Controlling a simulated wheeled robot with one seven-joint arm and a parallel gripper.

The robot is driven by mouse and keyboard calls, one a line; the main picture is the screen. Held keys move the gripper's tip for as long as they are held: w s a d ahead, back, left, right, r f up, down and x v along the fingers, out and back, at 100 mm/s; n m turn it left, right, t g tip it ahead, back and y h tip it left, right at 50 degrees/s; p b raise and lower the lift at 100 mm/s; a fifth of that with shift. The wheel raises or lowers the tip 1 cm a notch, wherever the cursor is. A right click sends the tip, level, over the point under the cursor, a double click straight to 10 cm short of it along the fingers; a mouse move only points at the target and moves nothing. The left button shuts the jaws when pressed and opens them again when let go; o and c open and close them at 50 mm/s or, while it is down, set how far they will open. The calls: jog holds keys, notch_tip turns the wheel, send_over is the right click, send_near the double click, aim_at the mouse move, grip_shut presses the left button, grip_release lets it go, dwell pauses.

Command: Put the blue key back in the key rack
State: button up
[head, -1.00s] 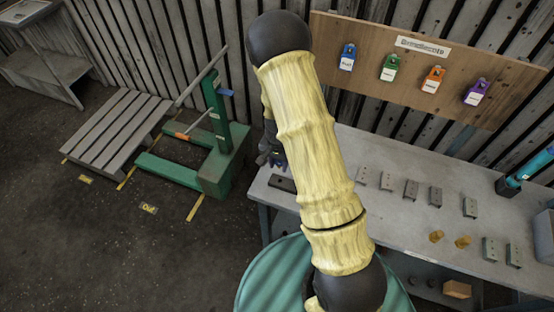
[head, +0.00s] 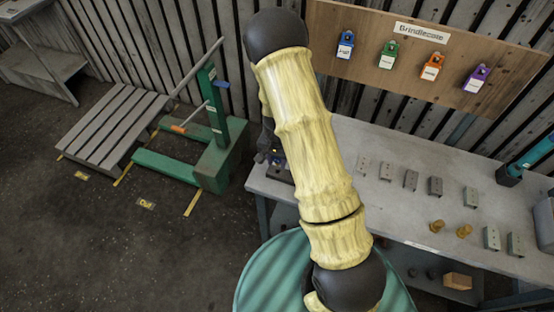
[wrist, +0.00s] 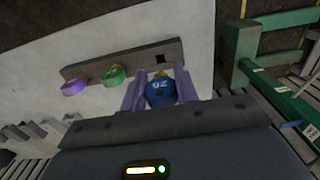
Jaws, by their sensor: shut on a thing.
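In the wrist view, the blue key (wrist: 160,93), marked with a number that looks like 20, is held between the two pale purple fingers of my gripper (wrist: 160,74). The key rack (wrist: 95,68) is a dark bar on the pale bench top just beyond the fingers. A purple key (wrist: 74,87) and a green key (wrist: 113,76) stand in it, and a square hole (wrist: 160,58) at its right part is empty. The blue key appears in front of this hole; its lower end is hidden. In the head view my arm hides most of the gripper and rack.
The grey bench (head: 400,215) carries several small metal blocks and two brass pieces (head: 463,231). Blue, green, orange and purple padlocks hang on a wooden board (head: 360,25) behind. A green frame (head: 215,160) stands left of the bench.

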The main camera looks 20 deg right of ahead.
aim_at(278, 174)
jog(key=shift+f+b, duration=1.85)
jog(key=shift+f, duration=0.65)
jog(key=shift+s+f, duration=0.1)
jog(key=shift+s, duration=0.1)
jog(key=shift+s+f+b, duration=0.4)
jog(key=shift+f+b, duration=0.2)
jog(key=o, duration=1)
jog(key=shift+a, duration=0.15)
jog(key=shift+d, duration=0.2)
jog(key=shift+w+r, duration=0.3)
jog(key=shift+r, duration=0.15)
jog(key=r, duration=0.6)
jog(key=r+b, duration=0.1)
jog(key=r, duration=0.5)
jog(key=r+b, duration=0.1)
jog(key=r, duration=0.5)
jog(key=shift+w+a+r, duration=0.1)
jog(key=shift+a+r, duration=0.05)
jog(key=shift+a, duration=0.15)
